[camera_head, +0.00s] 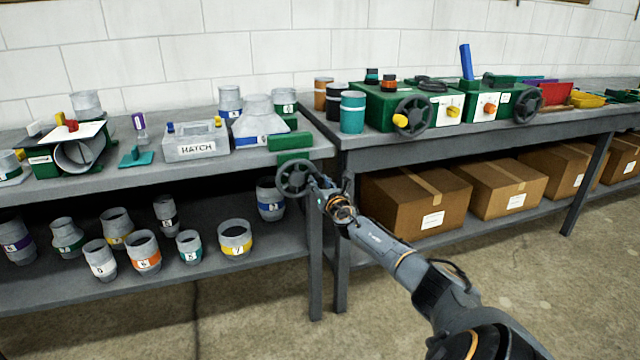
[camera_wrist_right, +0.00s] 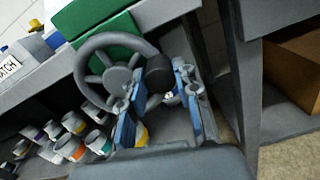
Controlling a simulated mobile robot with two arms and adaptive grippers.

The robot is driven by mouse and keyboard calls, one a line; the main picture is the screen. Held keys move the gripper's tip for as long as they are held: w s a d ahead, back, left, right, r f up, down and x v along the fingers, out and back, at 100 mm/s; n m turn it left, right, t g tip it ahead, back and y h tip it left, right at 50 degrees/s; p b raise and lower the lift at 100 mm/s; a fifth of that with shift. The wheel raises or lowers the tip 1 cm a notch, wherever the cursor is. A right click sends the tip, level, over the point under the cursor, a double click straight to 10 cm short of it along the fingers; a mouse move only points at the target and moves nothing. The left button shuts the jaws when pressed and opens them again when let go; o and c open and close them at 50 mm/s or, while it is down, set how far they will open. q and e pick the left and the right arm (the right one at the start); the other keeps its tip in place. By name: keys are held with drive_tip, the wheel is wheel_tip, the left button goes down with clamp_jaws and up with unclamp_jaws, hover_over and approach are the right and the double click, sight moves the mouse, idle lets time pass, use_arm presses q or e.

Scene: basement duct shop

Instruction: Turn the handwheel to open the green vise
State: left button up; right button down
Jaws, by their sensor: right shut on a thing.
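The green vise (camera_head: 290,141) is at the right front corner of the left bench, and its green body also shows in the right wrist view (camera_wrist_right: 112,45). Its dark grey handwheel (camera_head: 281,181) faces out from the bench's front edge. In the right wrist view the handwheel (camera_wrist_right: 82,80) has spokes and a dark knob (camera_wrist_right: 159,74) on its right side. My right gripper (camera_head: 327,192) is at the right side of the wheel. Its blue-padded fingers (camera_wrist_right: 162,112) are shut on the handwheel's knob, partly hiding it. My left gripper is not in view.
A grey duct cone (camera_head: 259,117) and a HATCH box (camera_head: 196,142) stand on the left bench. Numbered duct pieces (camera_head: 143,252) fill its lower shelf. Green machines (camera_head: 385,104) with handwheels stand on the right bench, above cardboard boxes (camera_head: 415,201). The floor in front is clear.

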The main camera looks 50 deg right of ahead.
drive_tip(key=shift+r, duration=0.1)
drive_tip(key=c, duration=1)
unclamp_jaws()
drive_tip(key=shift+v, duration=6)
